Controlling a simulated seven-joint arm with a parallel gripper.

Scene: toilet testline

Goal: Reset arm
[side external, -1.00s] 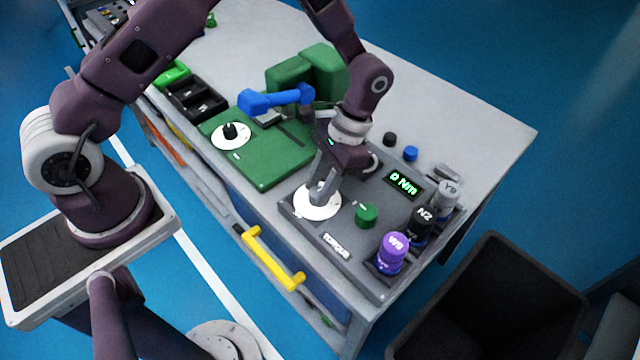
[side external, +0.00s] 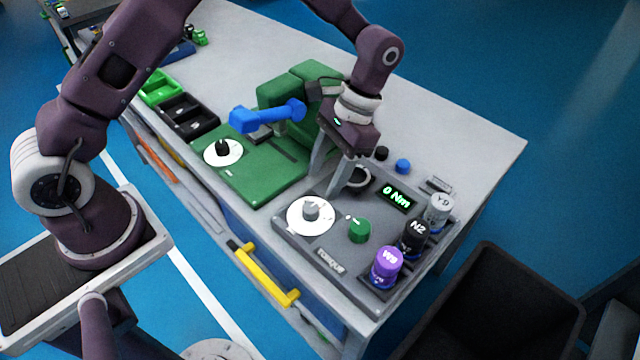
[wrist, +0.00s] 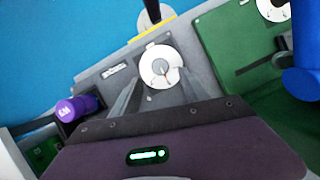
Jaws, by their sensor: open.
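My gripper (side external: 332,182) is open and empty, held above the grey torque tester (side external: 321,241). The tester carries a white dial (side external: 296,222) with a grey knob (side external: 311,211) at its centre, a green knob (side external: 359,229) and a display (side external: 397,196) reading "0 Nm". The fingers are apart from the dial in the side view. In the wrist view the fingers point toward the white dial (wrist: 150,75), with its knob showing between and beyond the tips.
Purple (side external: 387,263), black (side external: 413,235) and grey (side external: 439,207) capped pieces stand along the tester's right edge. A green fixture (side external: 265,180) with a blue handle (side external: 268,113) stands to the left. A dark bin (side external: 490,310) stands off the table.

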